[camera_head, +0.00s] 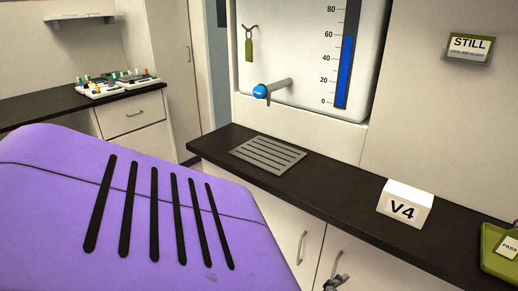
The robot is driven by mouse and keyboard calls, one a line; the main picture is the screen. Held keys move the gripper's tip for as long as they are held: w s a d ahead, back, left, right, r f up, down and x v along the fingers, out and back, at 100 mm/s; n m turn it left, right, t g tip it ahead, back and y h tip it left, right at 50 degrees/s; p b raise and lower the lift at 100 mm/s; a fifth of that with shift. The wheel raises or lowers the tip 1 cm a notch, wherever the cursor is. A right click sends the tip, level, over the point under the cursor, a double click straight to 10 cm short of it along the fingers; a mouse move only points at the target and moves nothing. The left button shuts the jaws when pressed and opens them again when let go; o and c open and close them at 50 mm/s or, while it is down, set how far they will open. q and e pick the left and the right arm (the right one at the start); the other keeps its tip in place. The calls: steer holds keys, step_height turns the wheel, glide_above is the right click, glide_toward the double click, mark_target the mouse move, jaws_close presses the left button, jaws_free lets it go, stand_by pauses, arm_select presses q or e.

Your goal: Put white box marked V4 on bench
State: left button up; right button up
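The white box marked V4 (404,204) stands on the dark bench top (340,192), right of centre in the head view. It has a sloped front with black V4 lettering. Its base rests on the bench and nothing is touching it. A small dark metallic piece, which looks like the tip of my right gripper (336,283), shows at the bottom edge, below and left of the box and well apart from it. Whether it is open or shut does not show. My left gripper is not in view.
A grey slotted plate (268,154) lies on the bench to the left. A green tray (490,252) with a PASS card is at the right edge. A blue-tipped tap (262,91) sticks out above the bench. The bench between plate and box is clear.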

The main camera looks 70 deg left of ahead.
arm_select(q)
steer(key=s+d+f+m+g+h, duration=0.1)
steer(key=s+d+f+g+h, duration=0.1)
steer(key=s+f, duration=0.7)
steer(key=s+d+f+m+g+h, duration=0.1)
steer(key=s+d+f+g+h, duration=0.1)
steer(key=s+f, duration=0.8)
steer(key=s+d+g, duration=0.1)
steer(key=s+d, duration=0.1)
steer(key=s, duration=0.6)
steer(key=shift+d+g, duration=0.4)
